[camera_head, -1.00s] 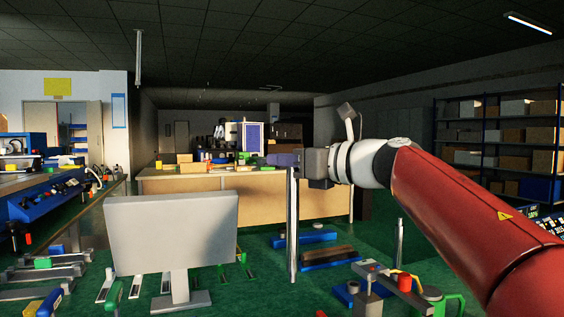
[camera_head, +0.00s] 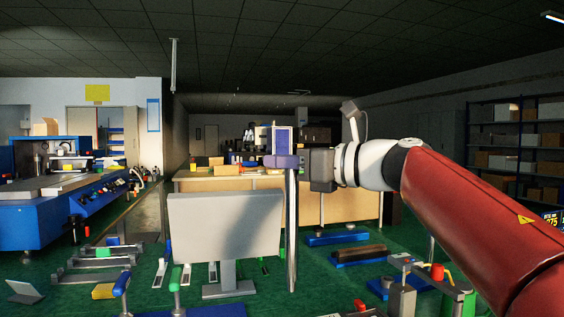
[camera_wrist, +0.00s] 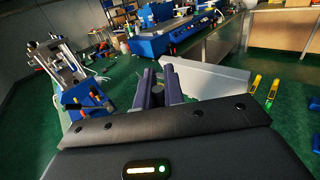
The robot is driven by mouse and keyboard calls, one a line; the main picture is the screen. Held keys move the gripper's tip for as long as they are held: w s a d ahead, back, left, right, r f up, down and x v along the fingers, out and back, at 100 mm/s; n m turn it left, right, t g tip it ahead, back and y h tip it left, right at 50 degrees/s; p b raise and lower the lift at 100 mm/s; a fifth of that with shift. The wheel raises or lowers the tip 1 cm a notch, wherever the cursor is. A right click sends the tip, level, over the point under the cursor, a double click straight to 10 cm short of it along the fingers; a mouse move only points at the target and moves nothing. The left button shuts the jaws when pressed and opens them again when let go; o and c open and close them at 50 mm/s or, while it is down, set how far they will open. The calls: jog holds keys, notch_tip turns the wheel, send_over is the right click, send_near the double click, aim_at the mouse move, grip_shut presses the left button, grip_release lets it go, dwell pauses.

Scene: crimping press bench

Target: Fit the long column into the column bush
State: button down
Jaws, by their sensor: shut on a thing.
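The long column (camera_head: 292,240) is a shiny silver rod. It hangs upright below my gripper (camera_head: 284,162), whose purple fingers are shut on its upper end. In the wrist view the two dark purple fingers (camera_wrist: 170,86) stand close together, with a grey piece of the column between them. The column's lower end reaches down past the right edge of a grey panel on a stand. I cannot make out the column bush in either view.
The grey panel (camera_head: 225,222) stands close left of the column. A wooden bench (camera_head: 230,184) with parts is behind. Blue fixtures (camera_head: 338,238) and a red-topped device (camera_head: 437,272) sit right on the green floor. A blue machine bench (camera_head: 40,215) is left.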

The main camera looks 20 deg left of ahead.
jog(key=b, duration=0.5)
send_over(292, 226)
jog(key=w+a, duration=0.1)
jog(key=a, duration=0.1)
jog(key=shift+w+f, duration=0.2)
jog(key=shift+f, duration=2.65)
jog(key=shift+f+b, duration=1.45)
jog(key=shift+f, duration=0.05)
jog(key=c, duration=1.5)
grip_release()
jog(key=shift+o, duration=0.5)
jog(key=shift+f, duration=0.15)
jog(key=b+v, duration=0.1)
jog(key=v, duration=0.6)
jog(key=shift+d, duration=0.35)
jog(key=shift+s+d, duration=0.1)
